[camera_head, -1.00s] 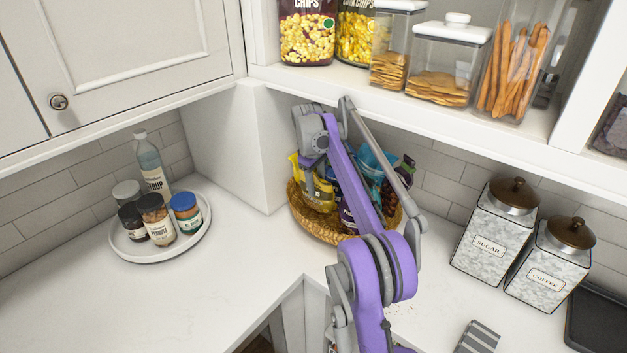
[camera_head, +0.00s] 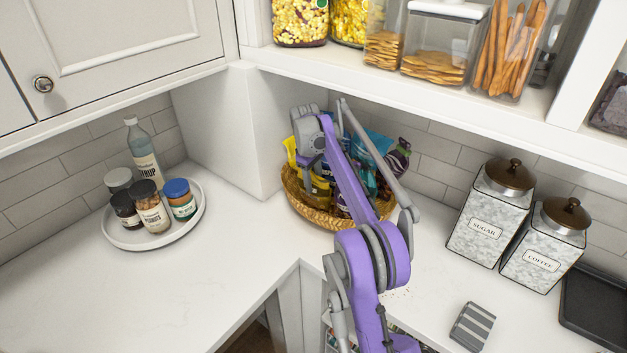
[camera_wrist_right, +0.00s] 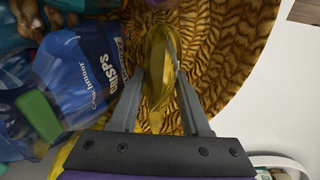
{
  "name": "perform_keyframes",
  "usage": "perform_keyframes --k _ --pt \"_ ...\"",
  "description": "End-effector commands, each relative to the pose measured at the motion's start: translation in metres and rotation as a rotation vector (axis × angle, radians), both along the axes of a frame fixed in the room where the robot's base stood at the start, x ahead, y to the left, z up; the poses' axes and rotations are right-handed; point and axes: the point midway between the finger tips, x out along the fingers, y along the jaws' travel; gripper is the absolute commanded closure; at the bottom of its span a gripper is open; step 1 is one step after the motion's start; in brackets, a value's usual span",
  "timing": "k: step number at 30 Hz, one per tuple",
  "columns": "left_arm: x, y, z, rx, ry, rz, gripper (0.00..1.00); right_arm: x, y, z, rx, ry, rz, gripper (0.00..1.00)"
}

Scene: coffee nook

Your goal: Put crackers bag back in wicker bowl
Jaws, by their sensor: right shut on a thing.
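The wicker bowl (camera_head: 330,217) stands in the counter corner, filled with several snack bags. My right gripper (camera_wrist_right: 158,75) reaches down into it and is shut on a glossy yellow bag (camera_wrist_right: 156,62), which seems to be the crackers bag; its label cannot be read. The bag is inside the bowl's rim, with the striped wicker wall (camera_wrist_right: 215,45) behind it in the right wrist view. In the head view a yellow bag (camera_head: 292,152) shows at the bowl's left, partly hidden by my right arm, which also hides the fingertips. My left gripper is not in view.
A blue crisps bag (camera_wrist_right: 75,75) lies close beside the fingers. A shelf (camera_head: 400,85) with jars overhangs the bowl. Sugar (camera_head: 485,228) and coffee (camera_head: 540,258) canisters stand right.

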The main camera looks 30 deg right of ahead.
Motion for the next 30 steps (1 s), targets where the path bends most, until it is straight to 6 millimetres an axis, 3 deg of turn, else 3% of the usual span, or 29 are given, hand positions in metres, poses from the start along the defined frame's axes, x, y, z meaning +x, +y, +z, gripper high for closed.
perform_keyframes --k 1,6,19,26,30 --pt "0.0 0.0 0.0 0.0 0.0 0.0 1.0 0.0 0.0 0.0 0.0 0.0 0.0 0.5" --pt "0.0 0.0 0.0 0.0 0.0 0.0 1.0 0.0 0.0 0.0 0.0 0.0 0.0 0.19" --pt "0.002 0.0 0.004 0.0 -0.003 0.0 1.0 0.0 0.001 0.009 -0.001 -0.001 0.0 0.18" --pt "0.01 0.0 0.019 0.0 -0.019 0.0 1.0 -0.001 0.006 0.049 0.0 -0.004 0.001 0.18" --pt "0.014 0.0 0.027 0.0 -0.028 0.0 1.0 -0.006 0.018 0.074 -0.025 -0.014 0.004 0.18"
